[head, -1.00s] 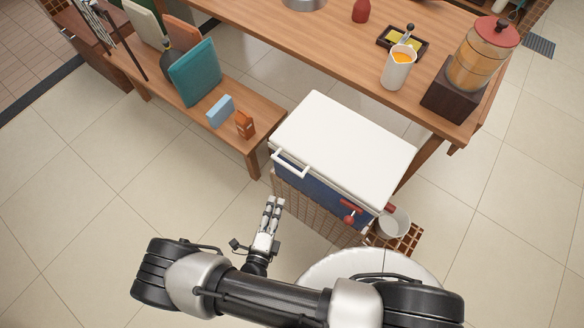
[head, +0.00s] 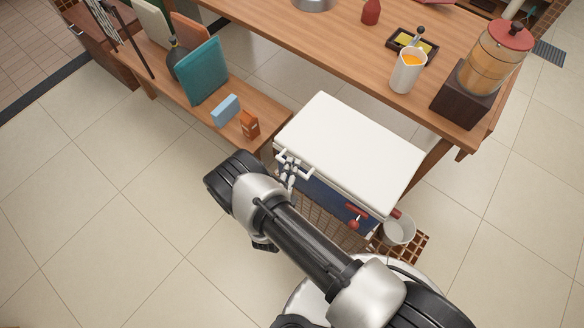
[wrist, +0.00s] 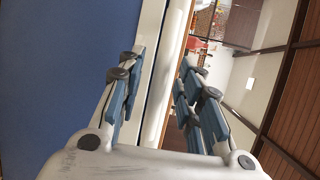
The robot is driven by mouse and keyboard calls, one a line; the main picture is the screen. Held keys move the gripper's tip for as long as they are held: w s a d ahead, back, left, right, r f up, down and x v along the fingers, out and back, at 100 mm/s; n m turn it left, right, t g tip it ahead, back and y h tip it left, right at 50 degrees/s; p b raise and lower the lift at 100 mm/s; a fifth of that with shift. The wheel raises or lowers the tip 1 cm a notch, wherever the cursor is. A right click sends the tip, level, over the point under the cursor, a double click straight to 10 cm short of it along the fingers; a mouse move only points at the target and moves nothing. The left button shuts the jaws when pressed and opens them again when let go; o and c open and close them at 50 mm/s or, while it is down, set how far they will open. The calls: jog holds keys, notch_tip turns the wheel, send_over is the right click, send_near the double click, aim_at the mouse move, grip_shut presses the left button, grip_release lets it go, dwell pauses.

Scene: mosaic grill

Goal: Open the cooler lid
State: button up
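The cooler (head: 325,198) is a dark blue box with a white lid (head: 355,145), and the lid lies shut on it. A white handle (head: 308,172) projects from the left part of the lid's front edge. My gripper (head: 289,168) is at this handle, partly overlapping it in the head view. In the wrist view, the fingers of my gripper (wrist: 163,65) stand apart, with the white lid edge (wrist: 171,50) running behind the space between them. The blue cooler wall (wrist: 60,70) fills the left side there. I cannot tell whether the fingers touch the handle.
A low wooden bench (head: 268,112) with boards and small boxes stands left of the cooler. A wooden table (head: 345,55) with a jug and a drink dispenser (head: 490,60) is behind it. A red tap (head: 356,214) and a bucket (head: 399,230) are at the cooler's right front.

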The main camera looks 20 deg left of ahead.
jog(key=shift+w+f, duration=0.1)
jog(key=shift+w, duration=0.5)
jog(key=shift+c, duration=0.6)
grip_shut()
